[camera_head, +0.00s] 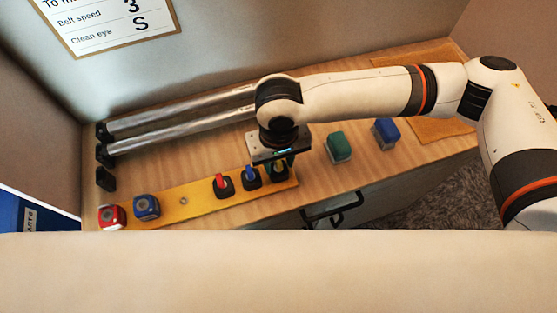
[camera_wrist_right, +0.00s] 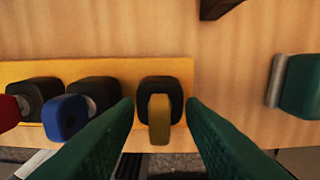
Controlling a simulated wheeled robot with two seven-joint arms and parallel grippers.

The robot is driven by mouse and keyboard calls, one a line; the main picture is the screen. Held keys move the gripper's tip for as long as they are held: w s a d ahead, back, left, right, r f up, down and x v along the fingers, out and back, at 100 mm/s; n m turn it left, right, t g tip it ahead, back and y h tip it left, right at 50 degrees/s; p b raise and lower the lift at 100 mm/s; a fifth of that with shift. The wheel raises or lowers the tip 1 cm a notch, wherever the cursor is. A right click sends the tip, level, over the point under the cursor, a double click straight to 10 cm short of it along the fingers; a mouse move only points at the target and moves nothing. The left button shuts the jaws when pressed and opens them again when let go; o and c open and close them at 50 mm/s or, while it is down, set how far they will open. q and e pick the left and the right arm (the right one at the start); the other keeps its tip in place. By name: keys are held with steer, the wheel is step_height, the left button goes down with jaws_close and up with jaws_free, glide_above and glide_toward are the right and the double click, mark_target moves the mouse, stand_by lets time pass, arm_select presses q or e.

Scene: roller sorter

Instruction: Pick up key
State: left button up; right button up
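A key with a yellow-olive handle (camera_wrist_right: 159,120) stands in a black base at the right end of the yellow strip (camera_head: 185,201). My right gripper (camera_wrist_right: 160,103) points down over it. Its two green fingers are apart, one on each side of the handle, with gaps showing. In the head view my right gripper (camera_head: 278,162) mostly hides this key. A blue-handled key (camera_head: 250,174) and a red-handled key (camera_head: 222,183) stand in black bases to its left. They also show at the left of the wrist view. My left gripper is not in view.
A red block (camera_head: 111,217) and a blue block (camera_head: 147,207) are at the strip's left end. A green block (camera_head: 338,147) and another blue block (camera_head: 386,131) stand to the right. Metal rollers (camera_head: 180,130) lie behind. A black handle (camera_head: 330,212) is below the front edge.

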jaws_close()
step_height(320, 180, up, 10)
steer(key=shift+f, duration=0.1)
steer(key=shift+r+p, duration=2.4)
steer(key=shift+p, duration=0.15)
